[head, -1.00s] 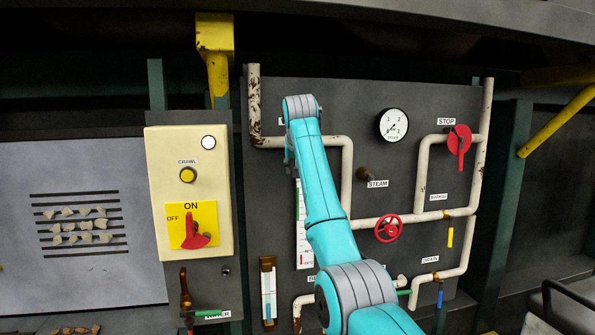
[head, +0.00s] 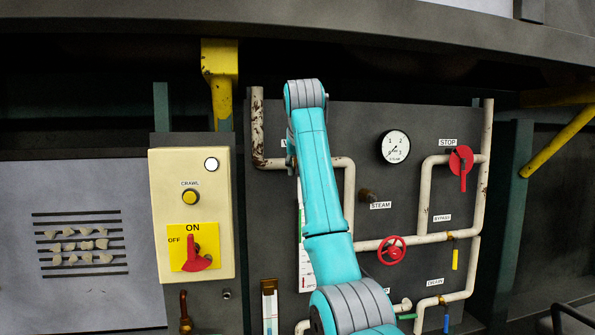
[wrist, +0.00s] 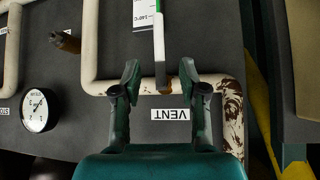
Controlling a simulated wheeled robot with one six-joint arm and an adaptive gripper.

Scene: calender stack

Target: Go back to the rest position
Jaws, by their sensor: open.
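My gripper (wrist: 160,85) shows in the wrist view with its two fingers spread apart and nothing between them touching. Beyond the fingers are a pale pipe (wrist: 105,88), a lever with a green and pale handle (wrist: 159,45) and a white VENT label (wrist: 171,114). The lever's lower end lies between the fingertips in the picture; I cannot tell the distance to it. In the head view my teal arm reaches up in front of the dark pipe panel (head: 270,215), and the gripper is hidden behind it.
A cream control box (head: 217,240) with a red switch on ON stands left of my arm. On the right are a gauge (head: 394,147), a red STOP lever (head: 462,162), a red handwheel (head: 391,250) and a yellow handle (head: 455,260). A yellow bracket (head: 220,85) hangs at upper left.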

